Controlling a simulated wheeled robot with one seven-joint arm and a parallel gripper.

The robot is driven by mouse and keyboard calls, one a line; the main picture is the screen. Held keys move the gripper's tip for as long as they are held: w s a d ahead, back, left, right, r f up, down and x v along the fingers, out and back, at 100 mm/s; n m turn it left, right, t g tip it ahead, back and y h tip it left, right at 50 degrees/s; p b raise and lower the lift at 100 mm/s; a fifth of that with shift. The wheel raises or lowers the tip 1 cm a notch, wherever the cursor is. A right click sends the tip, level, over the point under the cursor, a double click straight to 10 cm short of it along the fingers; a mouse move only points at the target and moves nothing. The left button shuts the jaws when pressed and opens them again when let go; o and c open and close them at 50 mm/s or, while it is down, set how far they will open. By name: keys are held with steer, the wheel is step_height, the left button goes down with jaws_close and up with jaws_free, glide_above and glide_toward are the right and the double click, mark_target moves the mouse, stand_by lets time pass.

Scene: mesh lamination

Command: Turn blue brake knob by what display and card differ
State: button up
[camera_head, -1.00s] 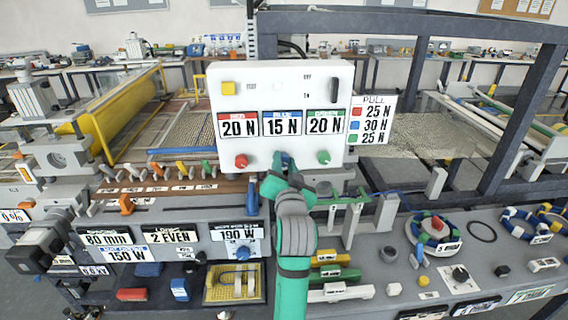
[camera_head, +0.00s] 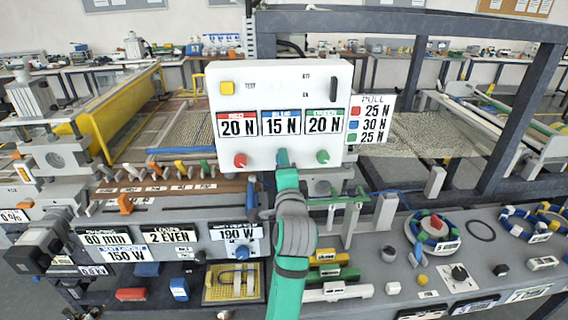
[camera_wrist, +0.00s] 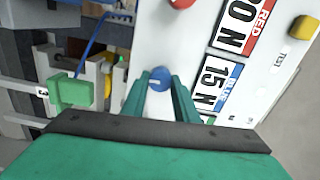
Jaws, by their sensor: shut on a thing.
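The white control panel (camera_head: 290,90) carries three displays: red 20 N (camera_head: 237,124), blue 15 N (camera_head: 282,122) and green 20 N (camera_head: 325,121). The PULL card (camera_head: 370,119) beside it reads red 25 N, blue 30 N, green 25 N. The blue knob (camera_wrist: 160,78) sits below the blue display, with a pale mark on its face. My gripper (camera_wrist: 162,88) has its two teal fingers on either side of the blue knob, shut on it. In the head view my gripper (camera_head: 284,160) largely hides this knob.
The red knob (camera_head: 240,160) and green knob (camera_head: 322,157) flank the blue one closely. A yellow button (camera_head: 227,88) and a dark switch (camera_head: 333,89) are higher on the panel. Coloured levers stand below left.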

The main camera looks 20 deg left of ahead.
steer(key=m, duration=0.7)
steer(key=shift+f+m, duration=0.2)
steer(key=shift+m, duration=0.2)
stand_by(0.4)
steer(key=o, duration=1.1)
steer(key=shift+c, duration=0.2)
steer(key=v, duration=1)
steer(key=shift+s+d, duration=0.2)
steer(key=shift+s, duration=0.15)
